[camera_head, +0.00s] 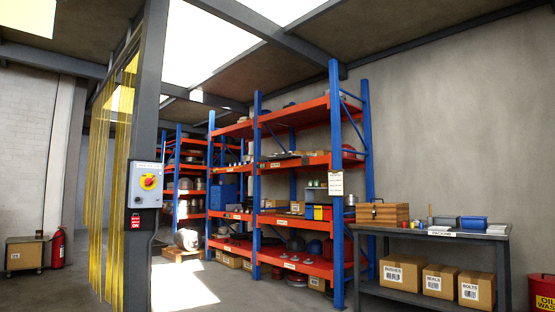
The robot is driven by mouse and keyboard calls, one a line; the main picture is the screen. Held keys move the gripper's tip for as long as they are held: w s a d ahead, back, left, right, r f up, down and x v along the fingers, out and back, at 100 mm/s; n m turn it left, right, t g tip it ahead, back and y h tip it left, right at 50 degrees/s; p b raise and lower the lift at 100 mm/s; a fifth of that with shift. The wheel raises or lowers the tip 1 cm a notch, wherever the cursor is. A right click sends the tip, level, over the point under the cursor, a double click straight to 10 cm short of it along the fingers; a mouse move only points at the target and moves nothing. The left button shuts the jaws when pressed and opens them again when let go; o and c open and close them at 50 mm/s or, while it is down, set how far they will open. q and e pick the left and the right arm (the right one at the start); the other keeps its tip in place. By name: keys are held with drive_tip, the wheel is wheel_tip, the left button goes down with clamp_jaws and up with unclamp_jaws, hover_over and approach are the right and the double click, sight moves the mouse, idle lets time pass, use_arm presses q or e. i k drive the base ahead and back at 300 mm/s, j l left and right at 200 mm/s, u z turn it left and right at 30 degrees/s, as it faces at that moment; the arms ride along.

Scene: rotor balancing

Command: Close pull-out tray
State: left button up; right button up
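No part on view is clearly marked as the pull-out tray. The blue-and-orange rack (337,110) stands in the middle, with several orange shelves. Its low orange shelf (316,268) carries dark rounded items and has a small label on its front edge. I cannot tell whether this shelf is a tray or whether it is pulled out. Neither of my grippers is in view, and nothing shows them touching the rack.
A grey workbench (403,233) stands at the right, with cartons (439,281) on its lower shelf and a wooden chest (382,213) on top. A red bin (543,292) is at the right edge. A post with a control box (146,184) and yellow strip curtain (103,200) stand left.

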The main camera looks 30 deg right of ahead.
sight(286, 156)
drive_tip(key=z, duration=1)
drive_tip(key=i+l+z, duration=0.2)
drive_tip(key=l, duration=0.2)
drive_tip(key=l+z, duration=0.15)
drive_tip(key=l, duration=0.3)
drive_tip(key=i+l+z, duration=0.2)
drive_tip(key=l, duration=0.2)
drive_tip(key=i+l+z, duration=0.15)
drive_tip(key=l, duration=0.2)
drive_tip(key=i+l+z, duration=0.15)
drive_tip(key=i, duration=0.35)
drive_tip(key=i+l+z, duration=0.2)
drive_tip(key=i, duration=0.35)
drive_tip(key=i+l+z, duration=0.15)
drive_tip(key=i, duration=0.35)
drive_tip(key=i+j+u, duration=0.1)
drive_tip(key=i+u, duration=0.75)
drive_tip(key=i+l+u, duration=0.25)
drive_tip(key=i+u, duration=0.2)
drive_tip(key=i+j+u, duration=0.2)
drive_tip(key=i+u, duration=0.25)
drive_tip(key=i+j+u, duration=0.1)
drive_tip(key=i+u, duration=0.15)
drive_tip(key=u, duration=0.2)
drive_tip(key=i+u, duration=0.55)
drive_tip(key=i, duration=2.05)
